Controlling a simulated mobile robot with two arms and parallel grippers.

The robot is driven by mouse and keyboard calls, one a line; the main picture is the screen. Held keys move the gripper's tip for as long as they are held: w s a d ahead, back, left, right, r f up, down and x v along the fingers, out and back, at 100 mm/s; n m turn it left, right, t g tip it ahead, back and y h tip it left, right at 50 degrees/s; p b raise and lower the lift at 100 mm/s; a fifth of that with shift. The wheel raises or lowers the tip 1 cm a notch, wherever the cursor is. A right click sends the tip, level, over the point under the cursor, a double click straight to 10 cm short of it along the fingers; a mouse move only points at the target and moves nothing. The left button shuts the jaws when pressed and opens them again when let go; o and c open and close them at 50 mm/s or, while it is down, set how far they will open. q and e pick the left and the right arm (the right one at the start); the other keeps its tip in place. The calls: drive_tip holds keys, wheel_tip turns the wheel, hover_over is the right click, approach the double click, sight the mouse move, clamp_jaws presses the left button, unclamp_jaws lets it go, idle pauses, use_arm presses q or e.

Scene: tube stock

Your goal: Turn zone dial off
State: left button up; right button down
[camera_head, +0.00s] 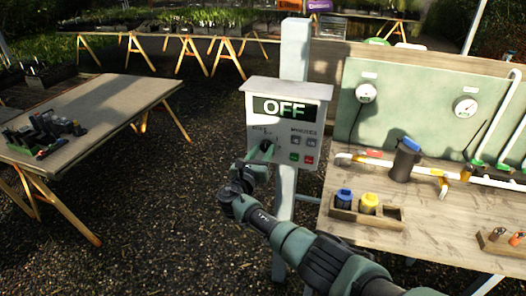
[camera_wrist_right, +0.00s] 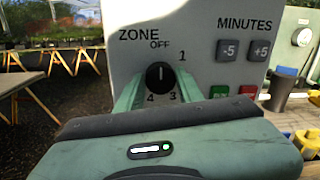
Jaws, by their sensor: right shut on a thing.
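A grey control box (camera_head: 284,98) is mounted on a post, and its display (camera_head: 285,108) reads OFF. In the right wrist view, the round black zone dial (camera_wrist_right: 160,77) sits under the word ZONE, with OFF printed above it and 1, 3 and 4 visible around it. Its white mark points up toward OFF. My right gripper (camera_head: 262,152) is at the box's lower left, with its green fingers (camera_wrist_right: 158,86) on either side of the dial, shut on it. In the head view the gripper mostly hides the dial. My left gripper is out of view.
Grey -5 and +5 buttons (camera_wrist_right: 228,50) and green and red buttons lie right of the dial. A wooden bench (camera_head: 440,222) with a bottle tray (camera_head: 345,215) stands close on the right. Another table (camera_head: 105,105) is at left. Gravel floor lies clear between.

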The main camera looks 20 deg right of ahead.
drive_tip(key=shift+f, duration=0.25)
drive_tip(key=c, duration=1.2)
unclamp_jaws()
drive_tip(key=shift+o, duration=1.4)
drive_tip(key=shift+r, duration=0.15)
drive_tip(key=shift+s+a, duration=0.1)
drive_tip(key=v, duration=0.7)
drive_tip(key=shift+s+b, duration=0.25)
drive_tip(key=shift+b, duration=0.05)
drive_tip(key=shift+a, duration=0.15)
